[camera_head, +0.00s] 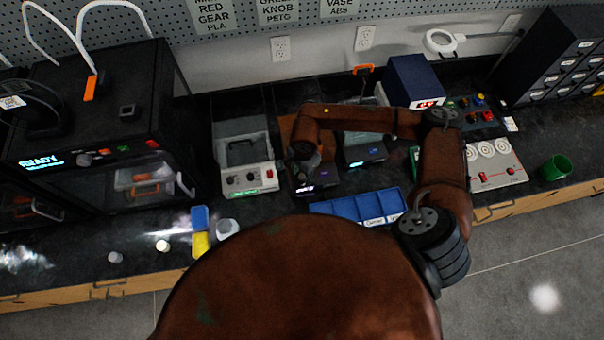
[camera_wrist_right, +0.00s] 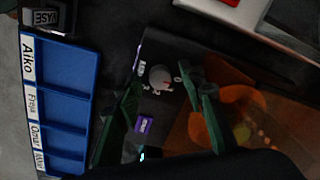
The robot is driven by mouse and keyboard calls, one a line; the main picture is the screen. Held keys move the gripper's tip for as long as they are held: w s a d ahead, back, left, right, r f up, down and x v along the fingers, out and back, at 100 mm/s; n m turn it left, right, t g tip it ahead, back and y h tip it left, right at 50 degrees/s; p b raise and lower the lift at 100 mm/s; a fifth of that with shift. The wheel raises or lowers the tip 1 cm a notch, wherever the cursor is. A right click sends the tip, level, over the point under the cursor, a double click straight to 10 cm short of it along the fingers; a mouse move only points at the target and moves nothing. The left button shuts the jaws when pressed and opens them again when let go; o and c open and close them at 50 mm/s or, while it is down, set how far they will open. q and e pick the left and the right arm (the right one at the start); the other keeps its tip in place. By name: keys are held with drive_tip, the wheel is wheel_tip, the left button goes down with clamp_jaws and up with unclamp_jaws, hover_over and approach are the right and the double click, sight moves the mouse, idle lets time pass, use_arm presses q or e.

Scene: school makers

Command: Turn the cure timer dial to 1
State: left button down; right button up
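In the head view my right gripper (camera_head: 304,160) is above the dark cure unit (camera_head: 318,188); my arm hides much of the unit and the dial. My left gripper is not in view.
A blue labelled tray (camera_head: 357,207) lies in front of the unit. A grey machine with a clear lid (camera_head: 247,180) stands to its left, and a dark machine (camera_head: 362,153) to its right.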

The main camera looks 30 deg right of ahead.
drive_tip(key=shift+c, duration=0.4)
clamp_jaws()
drive_tip(key=shift+m, duration=0.4)
drive_tip(key=m+b, duration=0.1)
drive_tip(key=m, duration=0.1)
drive_tip(key=shift+m+b, duration=0.3)
drive_tip(key=shift+m, duration=0.1)
drive_tip(key=m+b, duration=0.1)
drive_tip(key=m, duration=0.3)
idle(0.4)
drive_tip(key=shift+o, duration=0.4)
unclamp_jaws()
